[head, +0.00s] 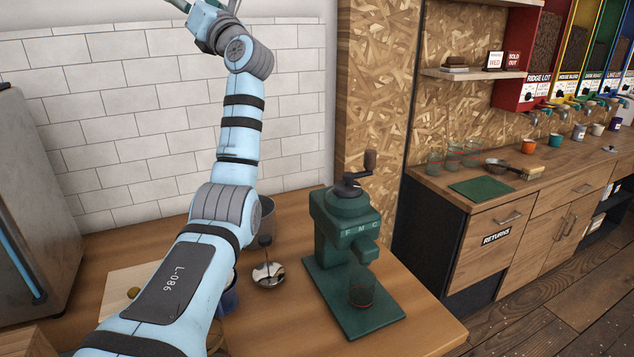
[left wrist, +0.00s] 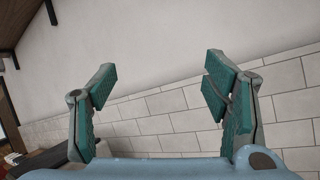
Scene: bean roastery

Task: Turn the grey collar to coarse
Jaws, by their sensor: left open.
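The green grinder (head: 324,219) stands upright on its green base on the wooden counter, with the letters F, M and C on its front. I cannot make out which letter the collar points to. My left gripper (left wrist: 160,85) is open and empty in the left wrist view, facing the white tiled wall. In the head view it is partly cut off at the top edge, high above and left of the grinder. My right gripper is not in view.
Left of the grinder are a metal canister (head: 268,217), a small metal dish (head: 268,274) and a blue cup (head: 231,298), partly behind my left arm. A grey appliance (head: 40,150) stands far left. A separate counter (head: 575,160) with glasses, cups and dispensers is at right.

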